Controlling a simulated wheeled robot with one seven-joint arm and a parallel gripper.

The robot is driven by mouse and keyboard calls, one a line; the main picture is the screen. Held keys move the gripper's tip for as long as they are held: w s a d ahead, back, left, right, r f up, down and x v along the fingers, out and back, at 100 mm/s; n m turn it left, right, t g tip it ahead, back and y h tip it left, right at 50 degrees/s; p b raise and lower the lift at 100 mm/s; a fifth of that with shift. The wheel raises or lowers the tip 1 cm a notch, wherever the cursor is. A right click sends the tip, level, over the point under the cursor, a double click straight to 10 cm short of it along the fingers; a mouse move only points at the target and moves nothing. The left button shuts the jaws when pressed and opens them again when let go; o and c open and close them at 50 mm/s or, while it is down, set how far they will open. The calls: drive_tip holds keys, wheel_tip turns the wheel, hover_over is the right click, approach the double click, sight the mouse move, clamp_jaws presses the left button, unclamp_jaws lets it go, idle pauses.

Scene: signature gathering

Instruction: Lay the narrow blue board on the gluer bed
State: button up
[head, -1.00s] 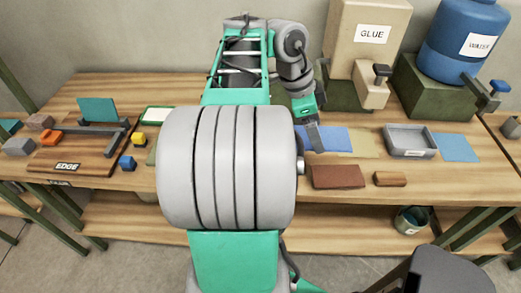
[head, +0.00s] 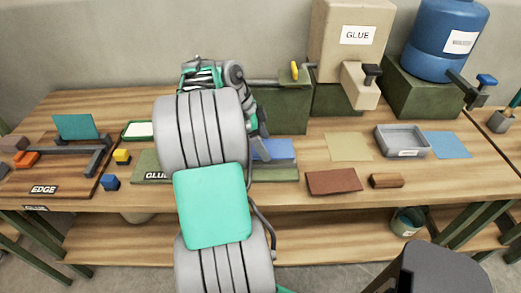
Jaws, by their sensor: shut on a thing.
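The blue board (head: 274,149) shows to the right of my arm, lying flat or nearly so. My gripper (head: 259,148) is shut on its left part, and my arm hides that end. The gluer bed (head: 152,168) is a low dark green plate with a partly covered label. Its right part shows just under and in front of the board. My arm covers the bed's middle. I cannot tell whether the board touches the bed or hangs a little above it.
A green press-like block (head: 285,108) stands behind the board. To the right lie a tan sheet (head: 348,147), a brown sheet (head: 333,182), a grey tray (head: 402,141) and a light blue sheet (head: 449,145).

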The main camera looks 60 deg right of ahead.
drive_tip(key=f, duration=0.2)
drive_tip(key=w+f, duration=0.1)
drive_tip(key=shift+w+d+f, duration=0.1)
drive_tip(key=shift+d+f, duration=0.15)
drive_tip(key=shift+f, duration=0.45)
drive_tip(key=shift+f, duration=0.1)
drive_tip(key=o, duration=1.4)
drive_tip(key=p+v, duration=0.2)
drive_tip(key=v, duration=1)
drive_tip(key=shift+p, duration=0.35)
